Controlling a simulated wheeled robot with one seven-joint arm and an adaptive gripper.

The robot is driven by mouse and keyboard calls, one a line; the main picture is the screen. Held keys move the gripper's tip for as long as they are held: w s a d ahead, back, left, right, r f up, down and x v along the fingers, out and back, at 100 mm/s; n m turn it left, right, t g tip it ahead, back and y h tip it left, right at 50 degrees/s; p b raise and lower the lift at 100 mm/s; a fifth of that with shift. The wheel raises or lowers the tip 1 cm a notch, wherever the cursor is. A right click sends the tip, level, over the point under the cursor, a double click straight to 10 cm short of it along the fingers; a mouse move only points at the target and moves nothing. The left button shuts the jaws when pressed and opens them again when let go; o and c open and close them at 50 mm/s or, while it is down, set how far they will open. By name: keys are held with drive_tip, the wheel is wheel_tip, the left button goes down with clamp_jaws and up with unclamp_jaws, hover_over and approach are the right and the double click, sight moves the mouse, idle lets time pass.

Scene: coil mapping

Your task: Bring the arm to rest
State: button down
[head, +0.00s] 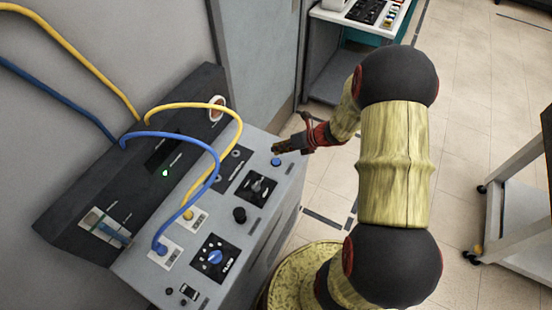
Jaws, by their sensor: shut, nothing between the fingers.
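My gripper (282,149) is shut and empty. It is above the right end of the grey console's sloped top (222,232), close to a blue button (276,162). I cannot tell whether the fingertips touch the button. My arm is bent, with its upper part reaching up on the right and its forearm pointing left towards the console.
Yellow (240,127) and blue (214,150) cables loop over the console from its dark back panel (150,150). A wheeled cart (515,205) stands at the right. Another bench (340,20) with controls stands behind. Tiled floor lies open between them.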

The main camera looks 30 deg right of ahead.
wheel_tip(320, 180, up, 2)
drive_tip(key=shift+r+p, duration=0.15)
drive_tip(key=shift+p, duration=0.6)
